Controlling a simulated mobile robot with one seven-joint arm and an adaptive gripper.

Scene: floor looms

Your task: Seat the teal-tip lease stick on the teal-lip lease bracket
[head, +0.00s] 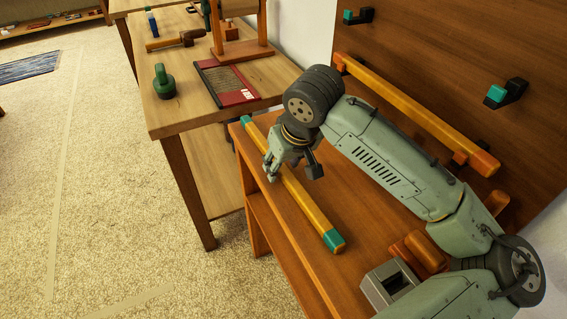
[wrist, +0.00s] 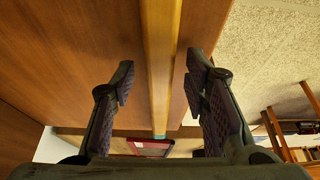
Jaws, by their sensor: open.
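The teal-tip lease stick (head: 310,208) is a yellow bar with teal ends, lying along the wooden bench top. My gripper (head: 293,173) is open over its middle, with one finger on each side. In the wrist view the stick (wrist: 160,60) runs between the open fingers (wrist: 160,66); I cannot tell whether they touch it. The teal-lip lease bracket shows as two dark hooks with teal lips on the upright wooden panel, a far one (head: 357,15) and a near one (head: 504,94). Both hooks are empty.
An orange-ended stick (head: 415,110) rests on the panel below the teal-lip hooks. My arm crosses between panel and bench. A grey block with an opening (head: 388,285) sits at the bench's near end. A farther table holds a red-framed item (head: 228,83) and a green object (head: 163,82).

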